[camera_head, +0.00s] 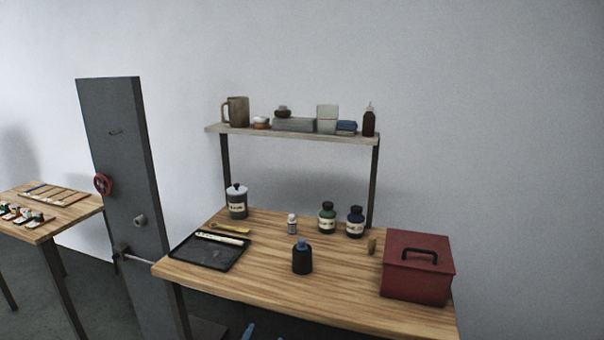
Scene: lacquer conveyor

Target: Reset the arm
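Neither of my grippers can be made out in the head view. A small blue tip (248,331) shows at the bottom edge, and I cannot tell what it belongs to. The wooden workbench (330,312) stands in front of me. On it are a black tray (208,262) with slim tools, a dark bottle with a blue cap (302,259), a red box with a black handle (416,274) and several jars at the back.
A shelf (290,132) above the bench holds a mug (237,111), boxes and a brown bottle (369,121). A tall grey panel (115,170) stands left of the bench. A second wooden table (62,217) holds brushes and small items. The bench's front middle is clear.

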